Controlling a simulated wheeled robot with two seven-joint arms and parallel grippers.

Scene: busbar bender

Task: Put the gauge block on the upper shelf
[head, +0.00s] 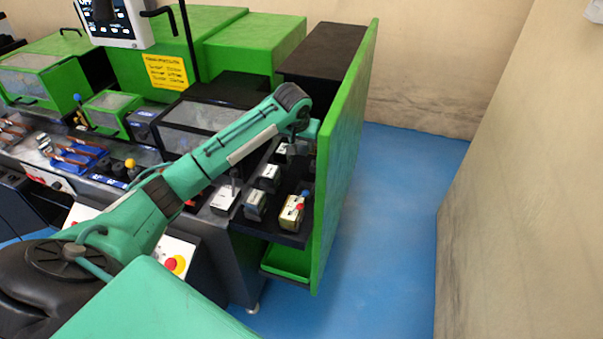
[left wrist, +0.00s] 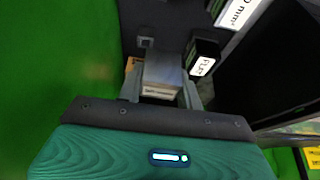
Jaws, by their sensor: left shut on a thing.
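My left gripper (left wrist: 160,88) is shut on a grey metallic block, the gauge block (left wrist: 161,72), which sits between its two fingers in the left wrist view. In the head view the left gripper (head: 298,147) is small and mostly hidden by its own wrist, at the back of the dark upper shelf (head: 262,229), beside the green side panel. I cannot tell whether the block touches the shelf. My right gripper is not in view.
Labelled blocks stand on the dark shelf, including a grey one (head: 255,204) and a yellowish one with a red part (head: 291,212). A tall green panel (head: 343,160) bounds the shelf on the right. A green lower shelf (head: 286,263) lies below. Blue floor is clear beyond the panel.

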